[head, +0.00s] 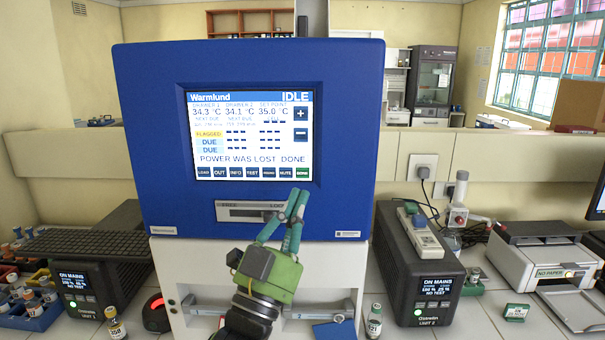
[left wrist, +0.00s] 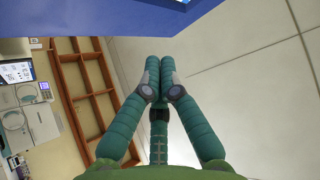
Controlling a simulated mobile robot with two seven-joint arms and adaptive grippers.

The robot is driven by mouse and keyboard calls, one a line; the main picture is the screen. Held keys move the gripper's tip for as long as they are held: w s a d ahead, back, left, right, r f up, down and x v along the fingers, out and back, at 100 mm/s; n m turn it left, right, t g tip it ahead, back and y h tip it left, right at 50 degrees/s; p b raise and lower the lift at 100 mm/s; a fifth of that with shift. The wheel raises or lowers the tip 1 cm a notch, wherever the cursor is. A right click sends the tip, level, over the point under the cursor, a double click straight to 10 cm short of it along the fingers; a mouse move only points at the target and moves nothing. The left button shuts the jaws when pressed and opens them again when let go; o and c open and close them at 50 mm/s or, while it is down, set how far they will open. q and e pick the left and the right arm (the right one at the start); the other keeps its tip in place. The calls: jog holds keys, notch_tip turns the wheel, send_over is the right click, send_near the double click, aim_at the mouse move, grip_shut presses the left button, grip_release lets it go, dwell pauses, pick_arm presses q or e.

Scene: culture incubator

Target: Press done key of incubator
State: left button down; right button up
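The blue incubator (head: 160,190) stands upright on the bench, with a lit screen (head: 250,110) reading IDLE and "POWER WAS LOST DONE". The green done key (head: 302,172) is the rightmost in the bottom key row and shows in full. My left gripper (head: 299,193) is shut and empty, its fingertips just below the done key in the head view. I cannot tell how far the tips are from the panel. In the left wrist view, the closed fingertips (left wrist: 160,62) lie together below the blue casing (left wrist: 150,20). My right gripper is not in view.
A slot with a lock label (head: 250,211) sits under the screen, partly behind my gripper. Dark power units stand left (head: 85,285) and right (head: 420,275). A printer (head: 545,255) is at the right. Small vials (head: 374,322) stand on the bench's front.

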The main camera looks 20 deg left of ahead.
pick_arm(q)
jog(key=shift+w+a+b, duration=0.15)
jog(key=shift+w+a, duration=0.25)
jog(key=shift+w, duration=0.95)
jog(key=shift+w+a+b, duration=0.2)
jog(key=shift+w+a, duration=0.15)
jog(key=shift+w, duration=0.95)
jog(key=shift+w+a+b, duration=0.15)
jog(key=shift+w+a, duration=0.25)
jog(key=shift+w, duration=0.95)
jog(key=shift+w, duration=0.1)
jog(key=shift+w+a, duration=0.1)
jog(key=shift+w, duration=0.25)
jog(key=shift+w+a, duration=0.1)
jog(key=shift+w, duration=0.15)
jog(key=shift+s, duration=0.15)
jog(key=shift+s+d, duration=0.2)
jog(key=shift+s, duration=0.35)
jog(key=shift+s+d+p, duration=0.2)
jog(key=shift+s+d, duration=0.05)
jog(key=shift+s, duration=0.55)
jog(key=shift+s+d+p, duration=0.2)
jog(key=shift+s, duration=0.6)
jog(key=shift+s+d+p, duration=0.2)
jog(key=shift+s+d, duration=0.05)
jog(key=shift+s, duration=0.55)
